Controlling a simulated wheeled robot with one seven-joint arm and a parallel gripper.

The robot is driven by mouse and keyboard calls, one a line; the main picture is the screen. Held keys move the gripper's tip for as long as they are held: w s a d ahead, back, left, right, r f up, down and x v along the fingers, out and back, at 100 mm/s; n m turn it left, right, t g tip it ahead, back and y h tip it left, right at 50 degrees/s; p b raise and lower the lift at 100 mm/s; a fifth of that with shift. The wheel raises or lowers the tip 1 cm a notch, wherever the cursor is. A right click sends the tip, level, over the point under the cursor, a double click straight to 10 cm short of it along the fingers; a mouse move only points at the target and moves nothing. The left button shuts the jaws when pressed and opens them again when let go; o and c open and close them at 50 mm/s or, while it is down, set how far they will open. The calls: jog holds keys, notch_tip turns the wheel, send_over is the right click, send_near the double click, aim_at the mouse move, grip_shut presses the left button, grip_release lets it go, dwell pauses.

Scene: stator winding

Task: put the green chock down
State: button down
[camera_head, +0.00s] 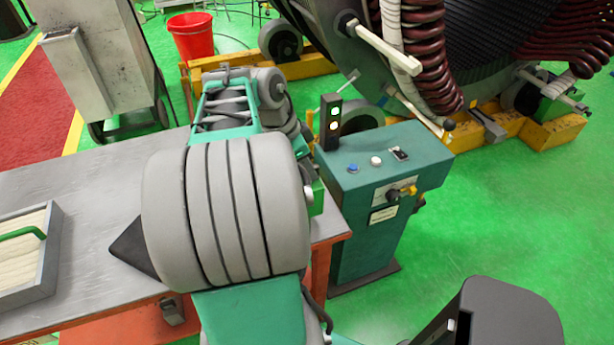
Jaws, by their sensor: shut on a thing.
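My arm rises from the bottom of the view, and its large grey joint hides most of the work spot. My gripper (304,150) is mostly hidden behind this joint; only dark parts show past its right side. A small bright green piece, apparently the green chock (316,194), shows just below them at the right end of the table (90,180). The gripper is shut on it. Its underside is hidden, so I cannot tell whether it touches the table.
A dark pointed wedge (135,250) juts out beside my arm. A teal control box (345,225) stands close to the table's right end. The large stator (480,50) stands behind, with a red bucket (191,37) to its left.

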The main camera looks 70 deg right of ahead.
jog(key=shift+w+d+f, duration=0.2)
jog(key=shift+d+f, duration=0.2)
jog(key=shift+f, duration=0.05)
jog(key=shift+d+f, duration=0.1)
jog(key=shift+f, duration=1.55)
jog(key=shift+f, duration=0.2)
jog(key=c, duration=1.4)
grip_release()
jog(key=shift+o, duration=0.2)
